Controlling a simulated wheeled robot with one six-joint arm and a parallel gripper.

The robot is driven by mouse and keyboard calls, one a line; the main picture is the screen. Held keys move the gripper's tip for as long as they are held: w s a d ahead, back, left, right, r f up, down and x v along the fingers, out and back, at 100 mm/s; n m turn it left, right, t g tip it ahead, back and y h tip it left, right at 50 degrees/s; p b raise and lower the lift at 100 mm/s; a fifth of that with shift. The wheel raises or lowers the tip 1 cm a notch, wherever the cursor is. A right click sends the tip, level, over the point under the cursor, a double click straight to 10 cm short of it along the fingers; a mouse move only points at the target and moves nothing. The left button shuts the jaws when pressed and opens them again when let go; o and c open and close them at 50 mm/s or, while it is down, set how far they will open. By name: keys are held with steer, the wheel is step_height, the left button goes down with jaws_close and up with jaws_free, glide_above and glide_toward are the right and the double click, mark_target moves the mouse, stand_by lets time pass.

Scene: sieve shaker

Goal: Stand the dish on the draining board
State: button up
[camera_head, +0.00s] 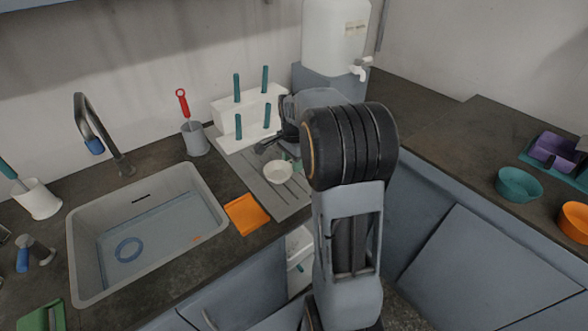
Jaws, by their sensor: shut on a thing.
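A small round white dish (278,173) shows just in front of my gripper, over the grey grooved draining board (293,206). My gripper (276,156) is dark, reaches in from the right and is shut on the dish. The dish's pale inside faces the camera. Part of its far rim and the exact grip are hidden or too small to make out. I cannot tell whether the dish touches the board.
A white peg rack (232,118) with teal pegs stands behind the draining board. An orange cloth (246,214) lies at its front left, beside the sink (205,190). A grey cup (195,140) holds a red-handled brush. A water container (334,35) stands behind my arm.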

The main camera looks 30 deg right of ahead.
mark_target(294, 177)
steer(key=shift+w+d+f, duration=0.1)
steer(key=shift+f, duration=1.65)
steer(key=shift+f+b, duration=0.2)
steer(key=shift+b, duration=0.15)
steer(key=o, duration=1.1)
steer(key=shift+r, duration=0.1)
steer(key=shift+c, duration=0.2)
